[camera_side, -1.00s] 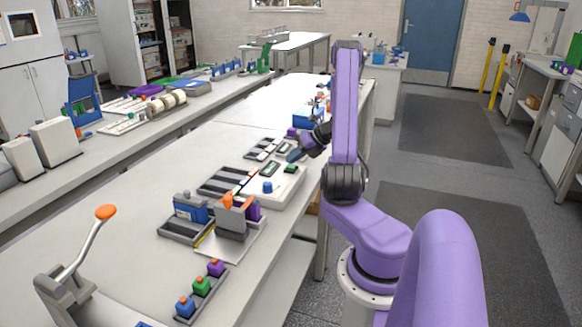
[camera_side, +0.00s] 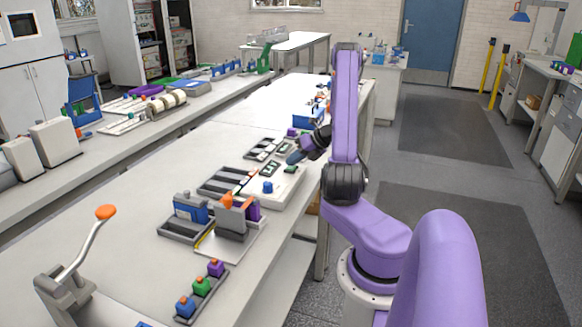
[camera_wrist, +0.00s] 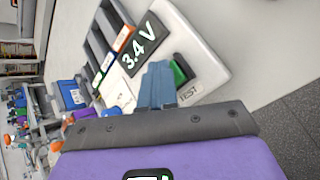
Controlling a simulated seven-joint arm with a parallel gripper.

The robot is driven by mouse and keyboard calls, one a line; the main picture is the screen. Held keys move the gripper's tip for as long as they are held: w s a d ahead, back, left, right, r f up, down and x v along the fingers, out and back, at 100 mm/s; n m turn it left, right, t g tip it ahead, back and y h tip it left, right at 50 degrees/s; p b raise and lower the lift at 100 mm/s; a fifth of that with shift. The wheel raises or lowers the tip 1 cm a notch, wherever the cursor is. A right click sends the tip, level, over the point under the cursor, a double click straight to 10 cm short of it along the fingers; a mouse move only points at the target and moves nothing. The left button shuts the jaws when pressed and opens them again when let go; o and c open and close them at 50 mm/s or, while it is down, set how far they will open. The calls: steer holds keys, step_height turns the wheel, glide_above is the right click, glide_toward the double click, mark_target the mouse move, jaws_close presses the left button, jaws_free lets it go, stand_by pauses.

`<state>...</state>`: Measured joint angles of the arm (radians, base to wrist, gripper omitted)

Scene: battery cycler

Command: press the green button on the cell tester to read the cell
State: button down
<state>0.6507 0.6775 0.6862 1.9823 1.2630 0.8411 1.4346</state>
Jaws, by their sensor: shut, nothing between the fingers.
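The cell tester (camera_side: 283,190) is a white slab on the bench, also in the wrist view (camera_wrist: 207,55). Its dark display (camera_wrist: 143,42) reads "3.4 V". The green button (camera_wrist: 179,70) sits in a dark surround beside a "TEST" label (camera_wrist: 190,92). A blue block (camera_side: 267,187) stands on the slab in the side view. My gripper (camera_side: 292,158) is shut and empty, low over the tester's far end. In the wrist view its blue fingers (camera_wrist: 157,72) overlap the button's left edge. I cannot tell whether the tips touch it.
Dark slotted trays (camera_side: 220,181) lie left of the tester. A grey fixture with blue and orange parts (camera_side: 231,217) stands nearer the camera. A small rack of coloured blocks (camera_side: 200,289) and a lever press (camera_side: 68,285) are at the front. The bench's left part is clear.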

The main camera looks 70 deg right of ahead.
mark_target(294, 167)
steer(key=shift+r, duration=0.95)
step_height(294, 167, up, 5)
stand_by(0.7)
stand_by(0.4)
